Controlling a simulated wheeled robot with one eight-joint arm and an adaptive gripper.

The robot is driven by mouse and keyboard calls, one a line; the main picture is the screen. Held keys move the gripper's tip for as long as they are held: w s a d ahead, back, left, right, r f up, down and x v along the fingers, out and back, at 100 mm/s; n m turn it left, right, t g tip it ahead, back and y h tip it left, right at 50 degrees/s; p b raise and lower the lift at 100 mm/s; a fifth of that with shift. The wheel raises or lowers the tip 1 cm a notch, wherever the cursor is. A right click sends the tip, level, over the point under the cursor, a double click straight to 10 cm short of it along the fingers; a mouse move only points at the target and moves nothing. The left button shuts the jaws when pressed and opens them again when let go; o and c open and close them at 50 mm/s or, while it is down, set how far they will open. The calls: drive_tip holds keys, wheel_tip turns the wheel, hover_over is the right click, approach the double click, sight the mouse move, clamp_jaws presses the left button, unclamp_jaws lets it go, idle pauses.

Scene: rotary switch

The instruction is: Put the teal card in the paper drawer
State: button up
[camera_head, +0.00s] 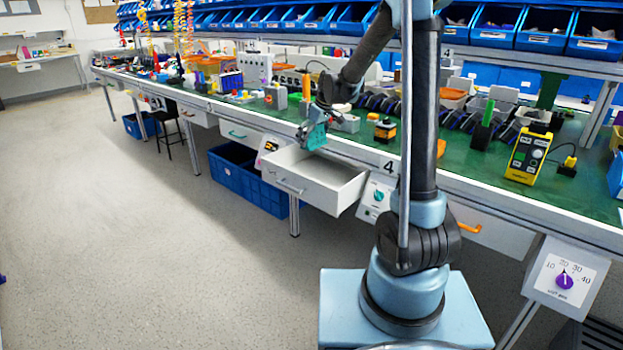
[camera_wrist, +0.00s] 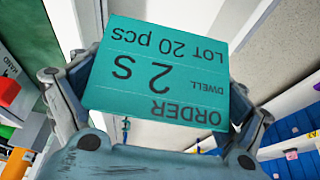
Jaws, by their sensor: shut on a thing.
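The teal card (camera_head: 315,138) is in my gripper (camera_head: 312,127), over the back left of the open drawer, near the table's front edge. In the wrist view the teal card (camera_wrist: 160,75) fills the middle, with upside-down print that includes "ORDER", "DWELL 2 S" and "LOT 20 pcs". The fingers of my gripper (camera_wrist: 155,100) show on both sides of it, shut on it. A white drawer (camera_head: 320,190) is pulled out below the tabletop, and its visible inside looks empty. I cannot read a label that names it the paper drawer.
The green-topped workbench (camera_head: 470,175) is crowded with devices and holders. A blue crate (camera_head: 235,180) stands under it, left of the drawer. A panel with a purple rotary knob (camera_head: 564,280) hangs at the right. The floor (camera_head: 150,260) at left is clear.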

wheel_tip(320, 180, down, 18)
drive_tip(key=shift+r, duration=0.2)
idle(0.4)
drive_tip(key=o, duration=0.4)
drive_tip(key=shift+f, duration=0.1)
drive_tip(key=shift+o, duration=0.6)
drive_tip(key=shift+v, duration=0.75)
drive_tip(key=s+d, duration=0.2)
drive_tip(key=d, duration=0.1)
drive_tip(key=s+d, duration=0.5)
drive_tip(key=d, duration=0.1)
drive_tip(key=shift+s+d, duration=0.15)
drive_tip(key=shift+d, duration=0.1)
